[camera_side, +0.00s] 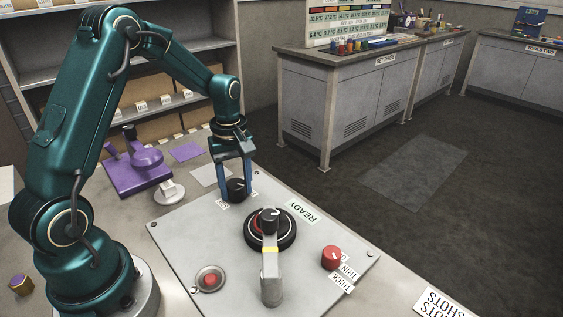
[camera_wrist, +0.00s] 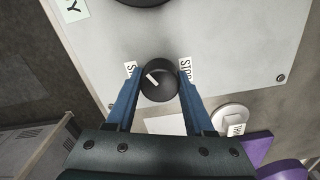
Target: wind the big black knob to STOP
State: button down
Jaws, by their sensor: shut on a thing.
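My gripper (camera_side: 236,192) points down at the far left part of the grey panel (camera_side: 195,240), its blue fingers shut on a black knob (camera_side: 236,188). The wrist view shows this knob (camera_wrist: 160,88) between the fingertips, its white mark pointing up and left. Two white labels flank it, one at the left (camera_wrist: 131,69) and one at the right (camera_wrist: 185,68); both are partly hidden, and I cannot read STOP on either. A larger round black dial (camera_side: 252,237) sits mid-panel with a black knob (camera_side: 269,217) above it and a READY label (camera_side: 302,211) beside it.
A grey arm with a yellow band (camera_side: 270,280) stands in front of the dial. A red knob (camera_side: 331,257) with THIN and THICK labels is at the right, a red button (camera_side: 209,279) at the front left. A purple device (camera_side: 140,172) stands behind the panel.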

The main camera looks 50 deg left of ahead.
aim_at(236, 183)
jog(key=m, duration=1.2)
jog(key=shift+m, duration=0.4)
jog(key=m, duration=1.2)
jog(key=shift+m, duration=0.3)
jog(key=shift+c, duration=1.4)
grip_release()
jog(key=shift+r, duration=2.6)
